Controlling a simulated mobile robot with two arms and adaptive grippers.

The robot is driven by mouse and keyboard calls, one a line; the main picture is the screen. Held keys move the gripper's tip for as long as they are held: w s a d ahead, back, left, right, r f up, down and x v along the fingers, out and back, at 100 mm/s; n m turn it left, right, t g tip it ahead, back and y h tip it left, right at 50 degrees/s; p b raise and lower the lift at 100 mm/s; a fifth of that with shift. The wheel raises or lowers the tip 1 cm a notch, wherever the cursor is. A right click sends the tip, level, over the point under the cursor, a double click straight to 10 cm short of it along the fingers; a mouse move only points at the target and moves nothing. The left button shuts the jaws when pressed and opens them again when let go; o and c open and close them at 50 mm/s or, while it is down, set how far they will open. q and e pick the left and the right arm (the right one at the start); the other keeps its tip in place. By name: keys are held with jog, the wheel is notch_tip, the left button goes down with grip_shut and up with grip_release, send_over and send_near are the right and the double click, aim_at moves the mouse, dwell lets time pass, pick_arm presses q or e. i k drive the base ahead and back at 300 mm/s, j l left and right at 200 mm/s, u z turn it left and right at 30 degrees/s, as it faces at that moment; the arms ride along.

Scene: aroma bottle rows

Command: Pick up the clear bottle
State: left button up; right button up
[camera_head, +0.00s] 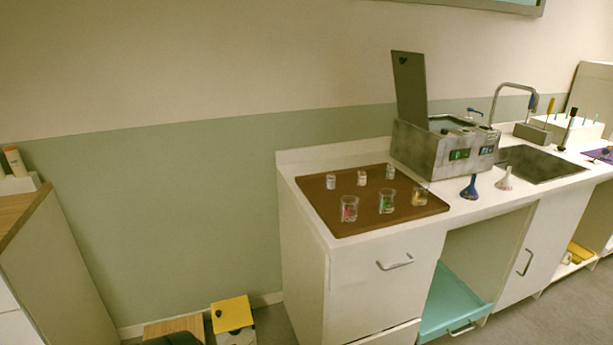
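Three small pale bottles stand in a back row on a brown tray (405,224): a left bottle (331,182), a middle bottle (361,178) and a right bottle (390,172). They are too small for me to tell which is the clear one. In front of them stand three glass beakers: one with red contents (349,209), one with green contents (387,202) and one with yellowish-brown contents (419,197). All look upright and apart. Neither of my grippers is in view.
The tray lies on a white counter (311,166). Right of it stand a grey open-lidded machine (428,146), a blue funnel (469,188), a white funnel (504,179) and a sink (540,163). A teal drawer (455,300) sticks out below. A yellow box (232,313) is on the floor.

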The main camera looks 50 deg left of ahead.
aim_at(390, 171)
jog(key=i+u, duration=0.15)
jog(key=u, duration=0.25)
jog(key=i+u, duration=0.15)
jog(key=u, duration=0.25)
jog(key=i+l+u, duration=0.15)
jog(key=u, duration=0.25)
jog(key=i+l+u, duration=0.1)
jog(key=u, duration=0.35)
jog(key=i+l+u, duration=0.1)
jog(key=l+u, duration=0.15)
jog(key=u, duration=0.15)
